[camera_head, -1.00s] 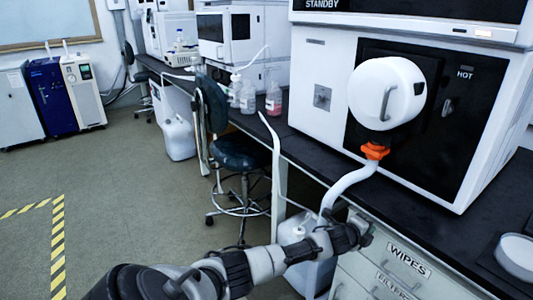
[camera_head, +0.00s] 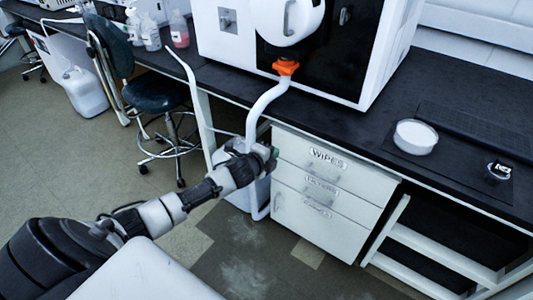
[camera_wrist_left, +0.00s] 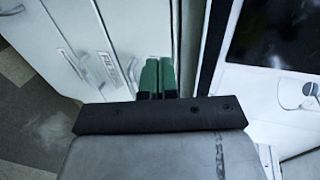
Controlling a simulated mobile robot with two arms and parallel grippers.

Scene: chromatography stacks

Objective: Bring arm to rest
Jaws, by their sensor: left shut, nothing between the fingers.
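My left arm comes in from the lower left in the head view, and my left gripper (camera_head: 271,154) is at its far end, in front of the bench near the drawer unit. In the left wrist view, the two green fingers (camera_wrist_left: 157,78) lie side by side, shut with nothing between them. The white hose (camera_head: 262,108) from the orange fitting (camera_head: 286,67) passes close by the gripper in the picture; I cannot tell whether they touch. My right gripper is in neither view.
The drawer unit (camera_head: 318,193) labelled WIPES stands under the black bench (camera_head: 463,165). A white instrument (camera_head: 389,48) and a round white dish (camera_head: 415,137) are on the bench. A stool (camera_head: 158,95) stands to the left. Open floor (camera_head: 55,155) lies at the left.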

